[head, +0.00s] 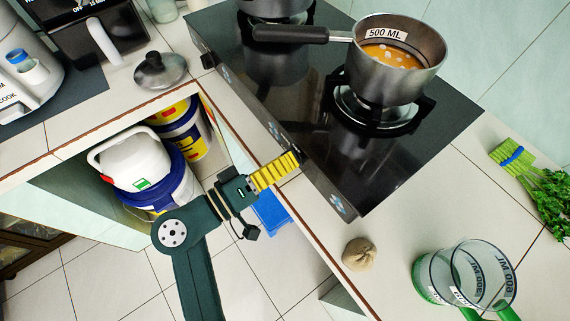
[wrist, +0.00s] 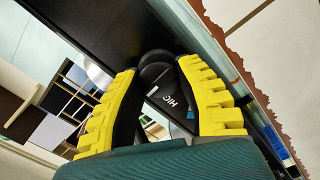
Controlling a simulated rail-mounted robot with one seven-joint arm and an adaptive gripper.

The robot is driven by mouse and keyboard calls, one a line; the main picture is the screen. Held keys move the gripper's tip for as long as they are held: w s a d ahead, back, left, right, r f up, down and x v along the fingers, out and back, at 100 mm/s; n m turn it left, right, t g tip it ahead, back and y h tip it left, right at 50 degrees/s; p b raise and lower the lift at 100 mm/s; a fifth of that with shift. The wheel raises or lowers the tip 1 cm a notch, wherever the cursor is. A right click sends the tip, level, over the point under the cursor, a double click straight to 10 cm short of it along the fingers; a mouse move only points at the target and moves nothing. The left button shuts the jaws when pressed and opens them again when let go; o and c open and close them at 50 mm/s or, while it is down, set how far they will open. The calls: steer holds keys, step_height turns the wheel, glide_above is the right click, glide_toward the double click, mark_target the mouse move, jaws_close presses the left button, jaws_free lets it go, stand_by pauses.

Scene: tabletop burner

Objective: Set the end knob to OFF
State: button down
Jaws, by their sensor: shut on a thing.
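The black glass stovetop (head: 390,165) lies on the counter. My gripper (head: 290,162), with yellow ridged fingers, reaches its front edge in the head view. In the wrist view, the fingers of my gripper (wrist: 158,75) are closed on a round black knob (wrist: 157,62), one on each side. White lettering that looks like "HIG" (wrist: 172,103) shows on the panel by the knob. The knob's pointer and setting cannot be read. Another black knob (head: 208,61) sits farther along the same front edge, clear of my gripper.
A steel pot (head: 385,82) labelled 500 ML, with orange liquid, stands on the near burner, its handle pointing left. A pot lid (head: 160,70) lies on the left counter.

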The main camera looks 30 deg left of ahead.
steer(key=shift+f+m+b, duration=0.1)
steer(key=shift+m+b, duration=0.25)
steer(key=shift+m, duration=0.15)
steer(key=c, duration=0.6)
jaws_free()
steer(key=shift+w, duration=0.1)
steer(key=v, duration=1.2)
